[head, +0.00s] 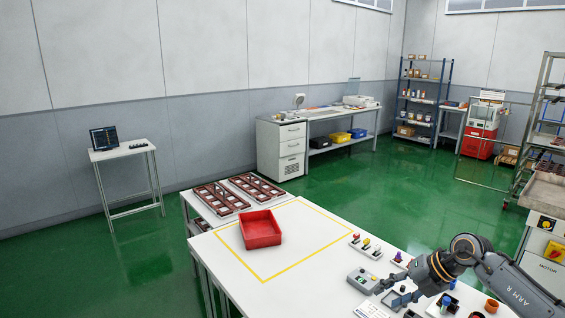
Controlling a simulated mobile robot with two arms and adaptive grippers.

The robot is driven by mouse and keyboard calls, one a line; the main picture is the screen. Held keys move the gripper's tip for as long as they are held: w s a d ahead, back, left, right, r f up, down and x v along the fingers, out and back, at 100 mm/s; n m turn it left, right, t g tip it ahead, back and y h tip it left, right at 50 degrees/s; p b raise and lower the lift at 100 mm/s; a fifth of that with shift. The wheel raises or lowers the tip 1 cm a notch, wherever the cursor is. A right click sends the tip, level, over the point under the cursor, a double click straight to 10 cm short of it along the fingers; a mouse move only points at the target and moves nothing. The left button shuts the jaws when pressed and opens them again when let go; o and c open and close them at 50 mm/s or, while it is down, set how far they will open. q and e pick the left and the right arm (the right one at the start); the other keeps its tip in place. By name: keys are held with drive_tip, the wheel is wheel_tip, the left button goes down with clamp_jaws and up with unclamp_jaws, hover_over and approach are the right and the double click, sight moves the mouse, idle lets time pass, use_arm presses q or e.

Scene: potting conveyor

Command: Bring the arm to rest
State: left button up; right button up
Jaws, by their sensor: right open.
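My right arm comes in from the lower right, over the right end of the white table (240,280). Its gripper (388,293) points left and down, close to a grey box with a green button (362,281). The gripper is open, and I see nothing held between its fingers. Whether it touches anything on the table I cannot tell. My left gripper does not show in the head view.
Small coloured parts (366,243) lie at the right edge. Brown-red trays (220,198) lie behind. An orange ring (491,306) and a blue part (446,301) sit near my arm. The table's middle is clear.

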drive_tip(key=s+a+r+m+t+y, duration=0.1)
drive_tip(key=a+r+m+t+y, duration=0.25)
drive_tip(key=a, duration=0.55)
drive_tip(key=s+a+r+m+t+y, duration=0.15)
drive_tip(key=a+r+t+y, duration=0.35)
drive_tip(key=a, duration=0.5)
drive_tip(key=s+d+f+m+h, duration=1.2)
drive_tip(key=d+f+m+h, duration=0.3)
drive_tip(key=m, duration=0.8)
drive_tip(key=s+a+f+m+g, duration=0.1)
drive_tip(key=s+f+g, duration=0.3)
drive_tip(key=s, duration=0.7)
drive_tip(key=s+a+f+m+g, duration=0.1)
drive_tip(key=s+f+g, duration=0.35)
drive_tip(key=s, duration=0.65)
wheel_tip(320, 180, down, 31)
drive_tip(key=s+g+b, duration=0.1)
drive_tip(key=g+b, duration=0.1)
drive_tip(key=b, duration=0.3)
use_arm(q)
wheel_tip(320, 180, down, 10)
drive_tip(key=b, duration=0.5)
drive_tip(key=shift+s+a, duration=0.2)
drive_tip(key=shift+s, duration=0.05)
use_arm(e)
drive_tip(key=s+d+f, duration=0.3)
drive_tip(key=s+f, duration=1.4)
drive_tip(key=f, duration=0.4)
drive_tip(key=shift+n+g, duration=0.3)
drive_tip(key=shift+g, duration=0.1)
